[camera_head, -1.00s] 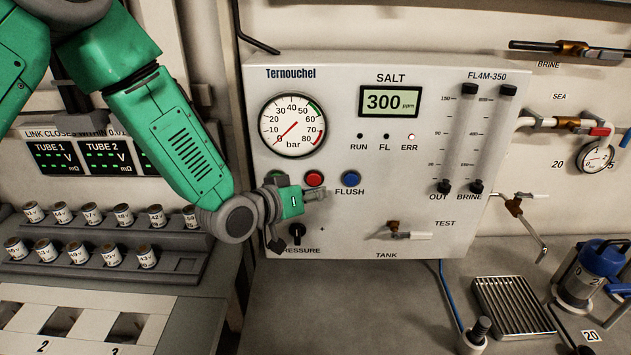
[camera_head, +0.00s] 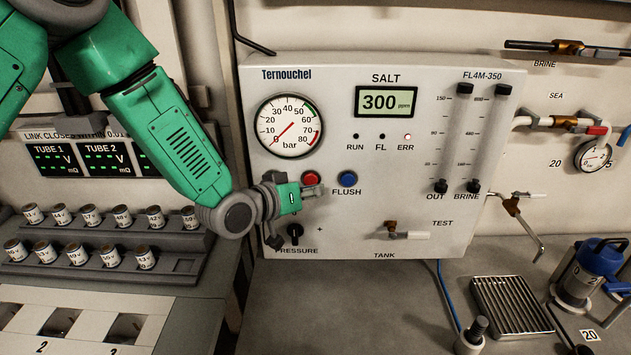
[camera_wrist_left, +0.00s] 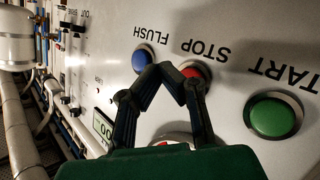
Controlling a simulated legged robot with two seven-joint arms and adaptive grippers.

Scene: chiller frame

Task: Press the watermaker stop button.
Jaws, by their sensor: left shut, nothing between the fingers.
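The watermaker panel (camera_head: 440,80) carries a red button (camera_head: 311,177), labelled STOP in the left wrist view, where the button (camera_wrist_left: 194,71) is partly hidden behind the fingertips. The blue FLUSH button (camera_head: 347,179) is to its right in the head view and also shows in the wrist view (camera_wrist_left: 143,58). The green START button (camera_wrist_left: 273,116) shows only in the wrist view; my arm hides it in the head view. My left gripper (camera_head: 318,190) is shut and empty, its tips just in front of the red button's lower edge. I cannot tell whether they touch it. My right gripper is out of view.
A pressure dial (camera_head: 289,125) sits above the buttons. The display (camera_head: 386,102) reads 300 ppm, and the ERR lamp (camera_head: 408,137) is lit. A pressure knob (camera_head: 295,232) and a tank/test valve (camera_head: 393,232) stick out below.

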